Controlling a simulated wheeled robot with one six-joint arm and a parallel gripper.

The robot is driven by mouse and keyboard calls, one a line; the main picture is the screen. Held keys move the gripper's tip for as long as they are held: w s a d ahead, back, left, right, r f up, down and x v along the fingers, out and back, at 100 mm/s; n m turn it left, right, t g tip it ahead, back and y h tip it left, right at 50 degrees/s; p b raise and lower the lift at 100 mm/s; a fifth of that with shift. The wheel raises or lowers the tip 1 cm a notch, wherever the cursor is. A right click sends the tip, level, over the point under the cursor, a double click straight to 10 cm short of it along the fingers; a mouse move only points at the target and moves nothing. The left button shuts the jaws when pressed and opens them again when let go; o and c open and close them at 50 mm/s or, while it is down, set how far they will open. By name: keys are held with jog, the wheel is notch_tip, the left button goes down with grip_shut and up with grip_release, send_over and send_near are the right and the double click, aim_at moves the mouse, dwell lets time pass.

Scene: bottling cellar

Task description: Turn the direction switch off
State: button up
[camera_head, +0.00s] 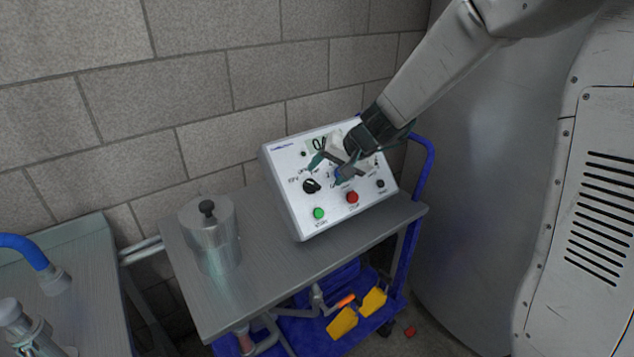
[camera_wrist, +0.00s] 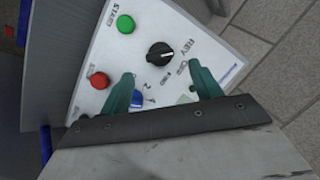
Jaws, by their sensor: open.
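The direction switch is a black rotary knob (camera_head: 312,186) on the sloped face of a light grey control box (camera_head: 282,200). In the wrist view the knob (camera_wrist: 160,54) is beside the labels REV, OFF and FWD. Its exact pointer position is too small to tell. My gripper (camera_head: 329,168) is over the upper part of the panel. In the wrist view my gripper (camera_wrist: 161,70) has its two green fingers spread, with the knob just beyond and between the tips. I see no contact with it. The fingers and wrist hide part of the panel.
A green button (camera_head: 319,213) and a red button (camera_head: 352,197) sit below the knob. A blue knob (camera_wrist: 136,98) is near one finger. A metal pot (camera_head: 211,238) stands left of the box on the cart top (camera_head: 262,286). A block wall is behind.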

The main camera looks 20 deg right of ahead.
aim_at(314, 184)
jog(key=x, duration=0.6)
jog(key=shift+s, duration=0.1)
jog(key=c, duration=1)
